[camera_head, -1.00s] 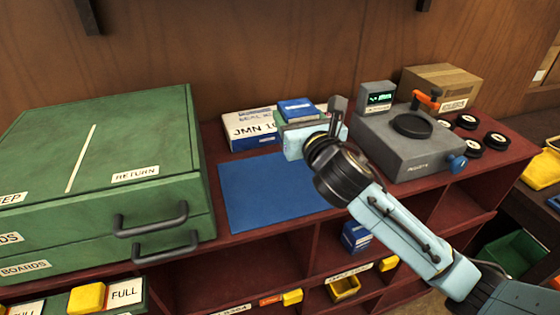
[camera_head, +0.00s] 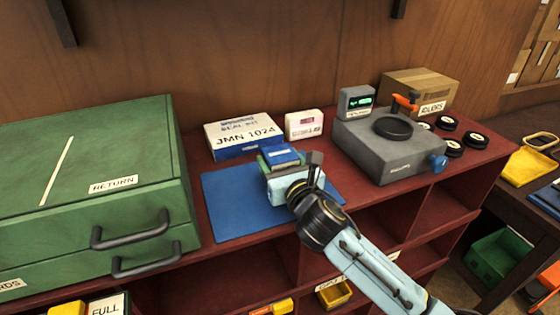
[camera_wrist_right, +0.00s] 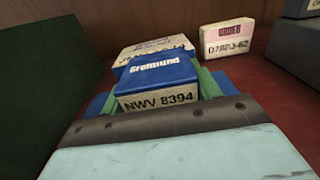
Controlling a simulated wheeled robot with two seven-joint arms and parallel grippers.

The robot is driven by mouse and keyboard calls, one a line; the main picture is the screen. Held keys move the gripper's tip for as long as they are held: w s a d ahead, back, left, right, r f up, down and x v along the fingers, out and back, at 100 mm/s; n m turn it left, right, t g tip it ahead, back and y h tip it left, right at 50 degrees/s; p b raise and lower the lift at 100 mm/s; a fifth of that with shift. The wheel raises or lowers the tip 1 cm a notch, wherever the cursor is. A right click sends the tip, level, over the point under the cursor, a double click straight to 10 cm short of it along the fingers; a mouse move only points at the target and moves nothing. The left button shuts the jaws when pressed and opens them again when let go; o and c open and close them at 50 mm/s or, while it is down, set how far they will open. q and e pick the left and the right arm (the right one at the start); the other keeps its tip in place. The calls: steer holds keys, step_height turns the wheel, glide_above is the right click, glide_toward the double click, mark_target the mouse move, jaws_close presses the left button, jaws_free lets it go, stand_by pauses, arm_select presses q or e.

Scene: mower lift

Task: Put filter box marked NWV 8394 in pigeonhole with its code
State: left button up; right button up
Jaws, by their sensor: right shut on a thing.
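The filter box (camera_head: 281,155), blue on top, is in the jaws of my right gripper (camera_head: 292,172) over the back right part of the blue mat (camera_head: 235,207). In the right wrist view the box (camera_wrist_right: 158,78) shows its white label reading NWV 8394. The fingers close on both its sides; its height above the mat is hard to tell. The red shelf unit has open pigeonholes (camera_head: 440,212) under its top. Their code labels are cut off, covered by my arm or too small to read here. My left gripper is not in view.
A box marked JMN 1024 (camera_head: 243,136) and a small white box (camera_head: 304,124) stand behind the mat. A green cabinet (camera_head: 95,160) stands left. A grey device (camera_head: 388,145), black rings and a cardboard box (camera_head: 420,88) are at right.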

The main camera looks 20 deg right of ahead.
steer(key=o, duration=1.2)
steer(key=shift+f, duration=0.1)
steer(key=shift+c, duration=0.2)
